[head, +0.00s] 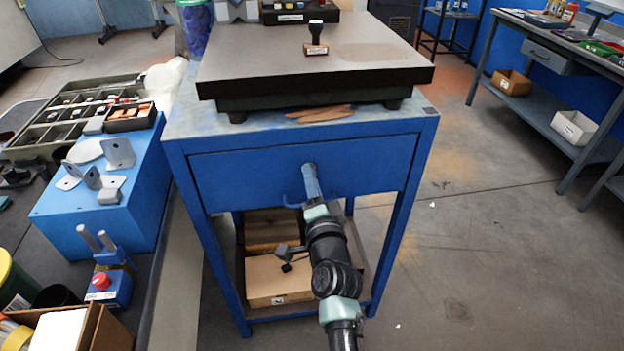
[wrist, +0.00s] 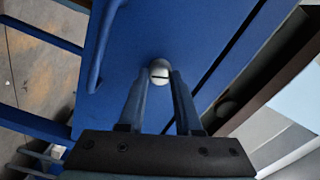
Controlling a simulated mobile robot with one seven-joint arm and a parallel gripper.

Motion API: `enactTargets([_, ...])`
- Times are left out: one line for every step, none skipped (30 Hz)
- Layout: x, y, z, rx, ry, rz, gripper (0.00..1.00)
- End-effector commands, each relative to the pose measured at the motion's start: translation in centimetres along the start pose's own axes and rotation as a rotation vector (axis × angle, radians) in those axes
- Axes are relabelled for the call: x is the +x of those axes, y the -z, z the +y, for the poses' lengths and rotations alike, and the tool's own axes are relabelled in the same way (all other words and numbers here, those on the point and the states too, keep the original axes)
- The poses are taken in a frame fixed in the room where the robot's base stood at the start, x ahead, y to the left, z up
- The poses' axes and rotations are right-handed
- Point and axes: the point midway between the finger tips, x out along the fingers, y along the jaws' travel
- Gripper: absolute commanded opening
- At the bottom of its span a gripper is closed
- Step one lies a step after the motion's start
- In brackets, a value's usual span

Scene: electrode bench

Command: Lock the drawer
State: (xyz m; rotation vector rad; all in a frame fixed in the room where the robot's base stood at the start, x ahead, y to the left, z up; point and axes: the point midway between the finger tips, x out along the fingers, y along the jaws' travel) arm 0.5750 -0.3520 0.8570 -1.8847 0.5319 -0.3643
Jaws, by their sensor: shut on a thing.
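The blue drawer front (head: 235,178) sits under the top of the blue bench and looks flush with its frame. In the wrist view the drawer front (wrist: 140,35) carries a round silver lock (wrist: 159,66) with a dark slot across its face. My gripper (wrist: 160,84) is shut on the lock, one finger on each side. In the head view my gripper (head: 309,170) reaches the upper middle of the drawer front and hides the lock. A blue bar handle (head: 288,201) shows beside it, and also in the wrist view (wrist: 97,50), apart from my fingers.
A dark-edged surface plate (head: 310,85) stands on the bench, with a stamp (head: 316,40) on it. A cardboard box (head: 278,280) lies on the lower shelf. A blue block with brackets (head: 105,200) stands at left. The floor to the right is open.

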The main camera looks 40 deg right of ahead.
Motion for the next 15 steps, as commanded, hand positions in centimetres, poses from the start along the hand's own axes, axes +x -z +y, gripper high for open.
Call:
enactTargets([-0.01,-0.08,0.01,0.043,-0.002,-0.002,0.00])
enactTargets([-0.01,-0.11,-0.01,0.068,-0.002,-0.003,0.00])
enactTargets([-0.01,-0.13,-0.02,0.099,-0.002,-0.003,0.00])
enactTargets([-0.01,-0.10,-0.01,0.123,-0.002,-0.003,0.00])
enactTargets([-0.01,-0.07,0.01,0.144,-0.002,-0.002,0.00])
enactTargets([-0.01,-0.07,0.02,0.172,-0.002,-0.002,0.00])
enactTargets([-0.01,-0.09,0.01,0.193,-0.002,-0.003,0.00])
enactTargets([-0.01,-0.11,0.01,0.210,-0.002,-0.003,0.00])
enactTargets([-0.01,-0.11,0.02,0.233,-0.002,-0.003,0.00])
enactTargets([-0.01,-0.10,0.02,0.251,-0.002,-0.002,0.00])
enactTargets([-0.01,-0.09,0.04,0.266,-0.002,-0.002,0.00])
enactTargets([-0.01,-0.08,0.05,0.283,-0.002,-0.002,0.00])
enactTargets([-0.01,-0.08,0.06,0.296,-0.002,-0.002,0.00])
enactTargets([-0.01,-0.08,0.06,0.308,-0.002,-0.002,0.00])
enactTargets([-0.01,-0.09,0.06,0.321,-0.002,-0.002,0.00])
